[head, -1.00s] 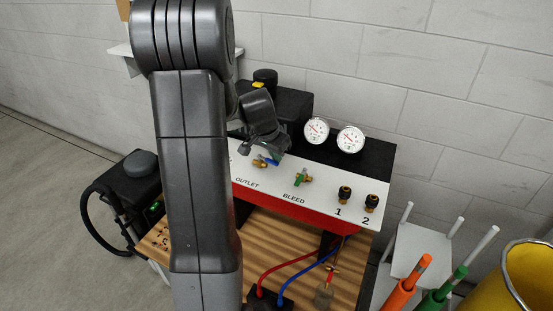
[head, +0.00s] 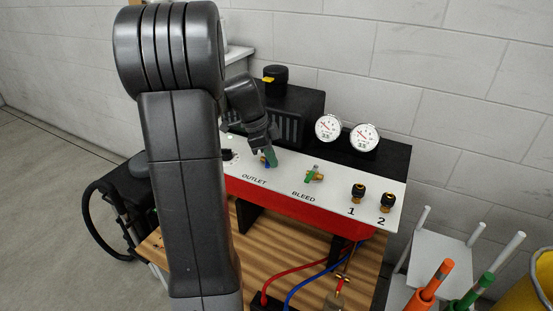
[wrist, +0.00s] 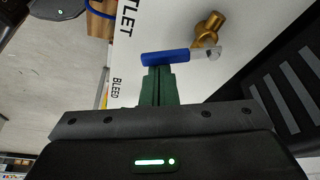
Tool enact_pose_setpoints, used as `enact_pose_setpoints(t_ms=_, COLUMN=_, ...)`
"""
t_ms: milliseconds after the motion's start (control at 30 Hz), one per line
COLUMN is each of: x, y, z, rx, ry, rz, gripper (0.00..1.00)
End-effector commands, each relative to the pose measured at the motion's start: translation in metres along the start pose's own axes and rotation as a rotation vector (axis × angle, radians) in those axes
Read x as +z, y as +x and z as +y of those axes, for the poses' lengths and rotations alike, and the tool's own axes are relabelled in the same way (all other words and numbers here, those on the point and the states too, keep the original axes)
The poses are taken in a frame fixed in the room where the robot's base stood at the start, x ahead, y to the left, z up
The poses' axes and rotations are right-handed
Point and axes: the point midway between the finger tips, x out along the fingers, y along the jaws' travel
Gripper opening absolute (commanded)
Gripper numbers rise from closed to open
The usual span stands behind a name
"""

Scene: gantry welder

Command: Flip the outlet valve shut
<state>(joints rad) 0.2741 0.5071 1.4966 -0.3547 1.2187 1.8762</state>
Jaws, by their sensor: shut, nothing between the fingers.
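The outlet valve has a brass body (wrist: 207,28) and a blue lever (wrist: 165,57), seen in the wrist view near the OUTLET lettering on the white panel. My gripper (wrist: 158,70) has green fingers that are shut, with nothing between them. Their tips are right at the blue lever, which lies crosswise over their ends; I cannot tell whether they touch. In the head view my gripper (head: 271,155) is at the outlet valve and partly hides it, with a bit of the blue lever (head: 266,163) showing.
The bleed valve (head: 314,174) with a green lever stands to the right on the panel (head: 335,187). Two gauges (head: 328,128) and two black knobs (head: 358,191) are further right. A black box (head: 290,112) stands behind. Hoses (head: 300,285) hang below.

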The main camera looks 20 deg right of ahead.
Motion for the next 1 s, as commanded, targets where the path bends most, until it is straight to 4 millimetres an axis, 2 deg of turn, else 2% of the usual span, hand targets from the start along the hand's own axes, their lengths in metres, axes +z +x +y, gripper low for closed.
enact_pose_setpoints(t_ms=233, x=0.010, y=-0.004, z=0.001, rx=0.067, ry=0.190, rz=0.000, gripper=0.00)
enact_pose_setpoints(t_ms=500, x=0.009, y=-0.004, z=0.001, rx=0.064, ry=0.183, rz=0.000, gripper=0.00)
enact_pose_setpoints(t_ms=1000, x=0.007, y=-0.003, z=-0.015, rx=0.063, ry=0.182, rz=-0.001, gripper=0.00)
